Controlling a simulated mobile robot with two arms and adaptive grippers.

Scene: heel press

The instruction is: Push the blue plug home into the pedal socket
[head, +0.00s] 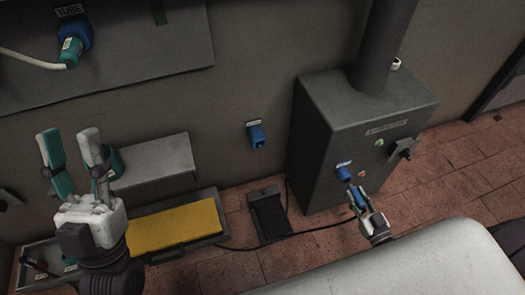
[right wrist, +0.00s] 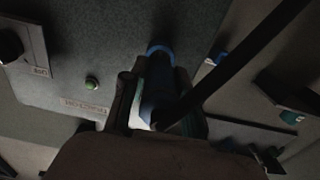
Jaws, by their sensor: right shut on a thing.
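The blue pedal socket (head: 343,173), under a small label, is on the front of the grey cabinet. It shows as a blue ring in the right wrist view (right wrist: 160,48). My right gripper (head: 362,203) is shut on the blue plug (head: 355,191), just in front of and below that socket. In the right wrist view the plug (right wrist: 157,95) is dark between the fingers and points at the ring. I cannot tell whether its tip is inside the socket. My left gripper (head: 70,140) is raised at the left, open and empty.
The grey cabinet (head: 325,130) stands on the brick floor. A black foot pedal (head: 268,213) lies left of it, with a dark cable (head: 310,233) running past. Another blue socket (head: 256,135) is on the wall. A yellow-topped tray (head: 175,228) and a grey shelf (head: 155,160) are at left.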

